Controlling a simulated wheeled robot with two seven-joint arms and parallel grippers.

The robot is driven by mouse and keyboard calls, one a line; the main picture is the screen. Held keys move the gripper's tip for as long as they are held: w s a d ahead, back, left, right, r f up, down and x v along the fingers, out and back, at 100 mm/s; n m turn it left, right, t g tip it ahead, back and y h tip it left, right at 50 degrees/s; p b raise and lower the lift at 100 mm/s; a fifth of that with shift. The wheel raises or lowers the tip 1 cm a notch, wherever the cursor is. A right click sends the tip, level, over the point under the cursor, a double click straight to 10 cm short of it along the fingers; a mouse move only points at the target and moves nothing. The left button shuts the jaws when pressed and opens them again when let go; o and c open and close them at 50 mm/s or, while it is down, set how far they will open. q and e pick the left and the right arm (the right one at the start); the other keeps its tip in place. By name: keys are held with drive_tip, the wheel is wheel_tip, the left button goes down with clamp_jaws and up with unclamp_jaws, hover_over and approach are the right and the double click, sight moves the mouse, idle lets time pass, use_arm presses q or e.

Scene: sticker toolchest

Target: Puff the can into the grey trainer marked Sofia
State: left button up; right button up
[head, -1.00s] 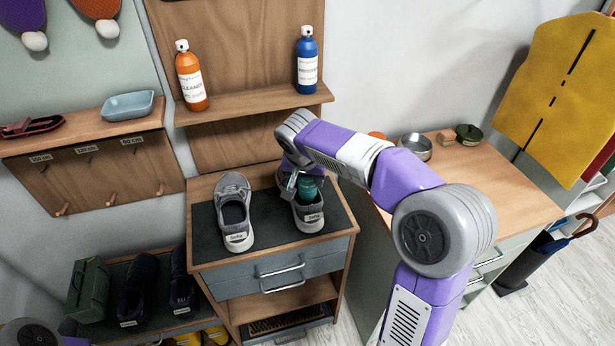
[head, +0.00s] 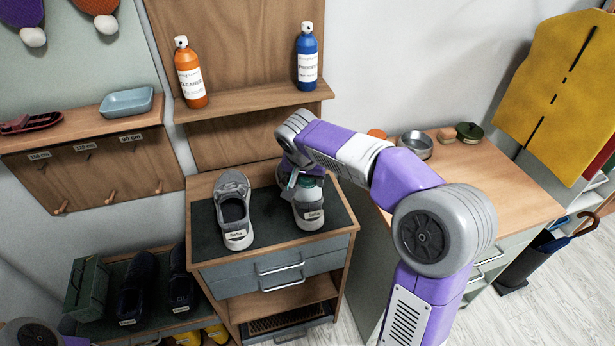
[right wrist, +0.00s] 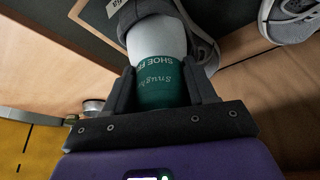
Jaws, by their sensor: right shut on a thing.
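The can (right wrist: 163,75), green with a white end and lettering that includes "SHOE", is held between the fingers of my right gripper (right wrist: 163,92). In the head view my right gripper (head: 299,182) is over the right-hand grey trainer (head: 309,218), and part of the can (head: 312,181) shows at its opening. That trainer's heel label reads Sofia. I cannot tell how far the can reaches inside. A matching grey trainer (head: 233,208), also labelled Sofia, stands to its left. My left gripper is out of view.
Both trainers stand on the dark top of a small drawer cabinet (head: 278,270). An orange bottle (head: 190,75) and a blue bottle (head: 306,62) stand on the shelf behind. Dark shoes (head: 136,290) and a green box (head: 86,288) are lower left. A wooden counter (head: 480,185) is at right.

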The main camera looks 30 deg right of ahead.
wheel_tip(320, 180, up, 12)
drive_tip(key=p, duration=1)
idle(0.4)
